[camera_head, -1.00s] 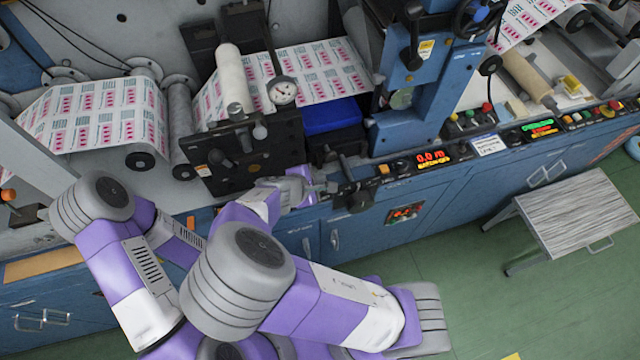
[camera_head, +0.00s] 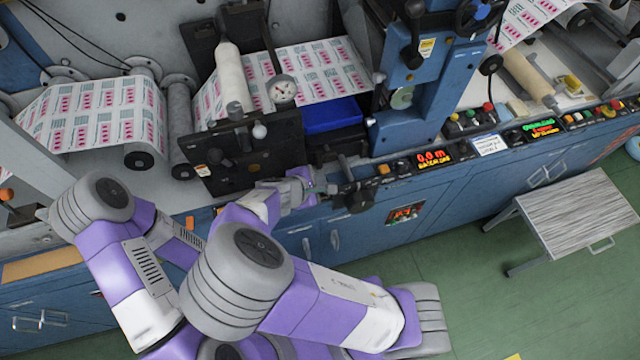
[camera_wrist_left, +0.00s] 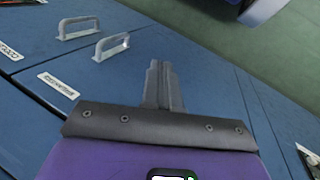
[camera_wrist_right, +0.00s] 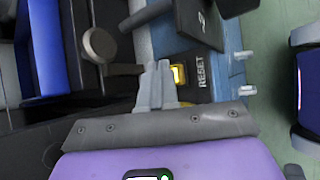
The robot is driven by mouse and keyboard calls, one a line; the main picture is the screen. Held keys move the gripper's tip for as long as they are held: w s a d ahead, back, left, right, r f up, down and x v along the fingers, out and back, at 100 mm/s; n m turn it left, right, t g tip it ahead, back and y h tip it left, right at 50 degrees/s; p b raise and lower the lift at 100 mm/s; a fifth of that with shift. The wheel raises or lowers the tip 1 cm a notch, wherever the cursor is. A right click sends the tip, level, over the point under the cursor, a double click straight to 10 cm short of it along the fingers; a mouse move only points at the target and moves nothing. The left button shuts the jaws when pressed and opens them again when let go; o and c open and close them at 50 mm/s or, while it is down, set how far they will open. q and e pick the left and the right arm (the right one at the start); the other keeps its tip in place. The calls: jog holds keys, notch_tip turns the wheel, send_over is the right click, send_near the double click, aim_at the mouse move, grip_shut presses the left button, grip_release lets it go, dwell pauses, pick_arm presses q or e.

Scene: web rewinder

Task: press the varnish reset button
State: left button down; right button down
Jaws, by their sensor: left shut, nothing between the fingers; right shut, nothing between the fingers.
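A lit yellow square button (camera_wrist_right: 178,75) shows in the right wrist view, on a dark panel beside the printed label RESET (camera_wrist_right: 201,71). My right gripper (camera_wrist_right: 158,68) is shut and empty, its fingertips just left of the button. I cannot tell whether they touch it. In the head view my right gripper (camera_head: 322,188) is at the machine's front edge, below the blue tray; I cannot make out the button there. My left gripper (camera_wrist_left: 163,66) is shut and empty in front of blue cabinet doors in the left wrist view; it cannot be made out in the head view.
A black bracket with a knob (camera_head: 358,195) juts out just right of my right gripper. A grey round knob (camera_wrist_right: 100,45) stands left of the fingers. Control panels with a red display (camera_head: 433,158) run along the edge. A stool (camera_head: 580,215) stands on the green floor.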

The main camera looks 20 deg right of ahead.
jog(key=shift+f+b, duration=0.35)
jog(key=shift+f, duration=0.15)
dwell(0.4)
jog(key=shift+r, duration=0.15)
jog(key=shift+r+p, duration=0.85)
jog(key=shift+p, duration=0.05)
notch_tip(320, 180, up, 5)
jog(key=p, duration=0.4)
dwell(0.7)
